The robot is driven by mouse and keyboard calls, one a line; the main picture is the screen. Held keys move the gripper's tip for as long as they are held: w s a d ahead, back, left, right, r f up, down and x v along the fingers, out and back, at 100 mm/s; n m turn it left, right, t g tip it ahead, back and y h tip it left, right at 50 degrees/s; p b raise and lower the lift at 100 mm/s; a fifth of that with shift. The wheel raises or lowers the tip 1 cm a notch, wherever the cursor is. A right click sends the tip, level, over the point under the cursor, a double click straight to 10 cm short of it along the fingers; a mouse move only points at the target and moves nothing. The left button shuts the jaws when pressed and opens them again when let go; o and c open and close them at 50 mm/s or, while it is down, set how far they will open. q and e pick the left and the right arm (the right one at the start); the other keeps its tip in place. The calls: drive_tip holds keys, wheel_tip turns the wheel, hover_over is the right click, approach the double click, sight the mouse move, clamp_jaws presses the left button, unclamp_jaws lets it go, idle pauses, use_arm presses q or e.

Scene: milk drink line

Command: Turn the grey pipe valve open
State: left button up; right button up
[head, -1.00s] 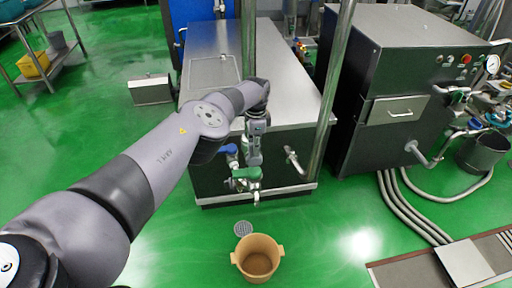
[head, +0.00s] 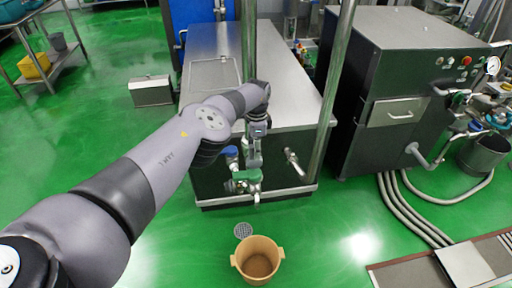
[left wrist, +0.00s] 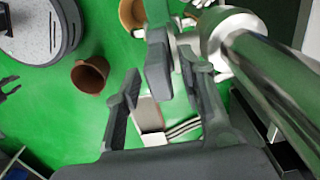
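The grey pipe valve (head: 294,162) sticks out of the front of the steel tank in the head view, right of my left gripper. A blue-handled valve (head: 229,152) and a green-handled valve (head: 246,176) sit to its left. My left gripper (head: 254,160) points down in front of the tank, close above the green handle; whether it touches is unclear. A dark pronged shape at the left edge may be my right gripper (left wrist: 9,86).
A tan bucket (head: 258,261) stands on the green floor by a round drain (head: 243,230). A steel post (head: 332,95) rises at the tank's right corner. A dark machine (head: 402,75) with floor pipes stands further right.

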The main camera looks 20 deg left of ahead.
use_arm(q)
drive_tip(key=shift+r, duration=0.1)
drive_tip(key=shift+w+r, duration=0.15)
drive_tip(key=shift+r, duration=0.7)
wheel_tip(320, 180, up, 10)
drive_tip(key=shift+d, duration=0.15)
